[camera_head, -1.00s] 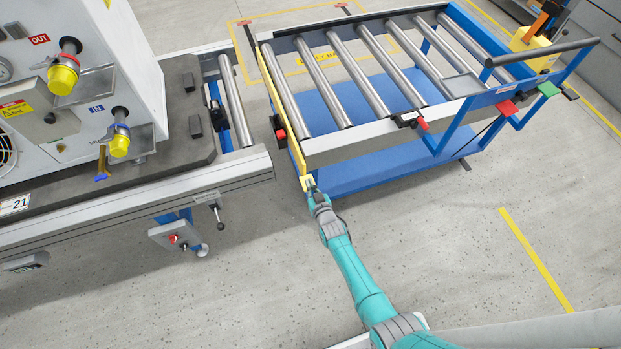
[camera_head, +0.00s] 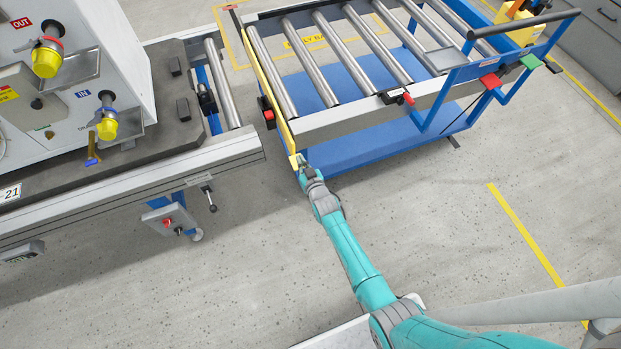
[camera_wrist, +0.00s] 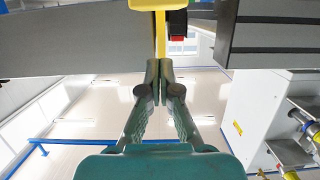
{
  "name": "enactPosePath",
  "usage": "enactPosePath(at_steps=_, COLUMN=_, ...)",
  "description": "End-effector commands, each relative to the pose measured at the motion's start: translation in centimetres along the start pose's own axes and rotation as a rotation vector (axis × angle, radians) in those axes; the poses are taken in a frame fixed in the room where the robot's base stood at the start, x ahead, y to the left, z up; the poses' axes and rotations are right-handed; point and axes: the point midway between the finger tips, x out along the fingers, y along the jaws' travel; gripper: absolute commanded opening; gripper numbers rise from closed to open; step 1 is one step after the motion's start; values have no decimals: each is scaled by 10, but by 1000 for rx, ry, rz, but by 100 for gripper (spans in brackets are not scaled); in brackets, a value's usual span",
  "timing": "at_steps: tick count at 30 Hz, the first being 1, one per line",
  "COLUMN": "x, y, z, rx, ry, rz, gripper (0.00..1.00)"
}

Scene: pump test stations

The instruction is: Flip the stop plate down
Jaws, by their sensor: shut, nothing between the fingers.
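The stop plate (camera_head: 272,92) is a long yellow plate on edge along the left end of the roller trolley. In the wrist view it shows as a narrow yellow strip (camera_wrist: 160,35) with a wider yellow part above it. My gripper (camera_head: 303,162) is at the plate's near end, by the trolley's front corner. In the wrist view my gripper's fingers (camera_wrist: 159,80) are together with nothing held, just below the lower end of the yellow strip. I cannot tell whether the fingertips touch the plate.
The trolley (camera_head: 365,115) has steel rollers and a blue frame. A red and black latch (camera_head: 267,112) sits beside the plate. A narrow gap separates the trolley from the test station (camera_head: 130,180) on the left. Floor in front is clear.

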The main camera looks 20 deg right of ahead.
Motion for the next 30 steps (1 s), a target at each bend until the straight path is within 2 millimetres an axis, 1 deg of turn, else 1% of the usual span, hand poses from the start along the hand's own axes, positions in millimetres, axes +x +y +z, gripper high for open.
enactPosePath(at_steps=9, x=-46, y=0, z=1, rx=0, ry=0, rz=0, gripper=0)
enactPosePath(at_steps=15, x=-70, y=0, z=0, rx=0, ry=0, rz=0, gripper=0)
enactPosePath(at_steps=21, x=-79, y=0, z=-1, rx=0, ry=1, rz=0, gripper=0)
enactPosePath(at_steps=30, x=-79, y=0, z=-1, rx=0, ry=1, rz=0, gripper=0)
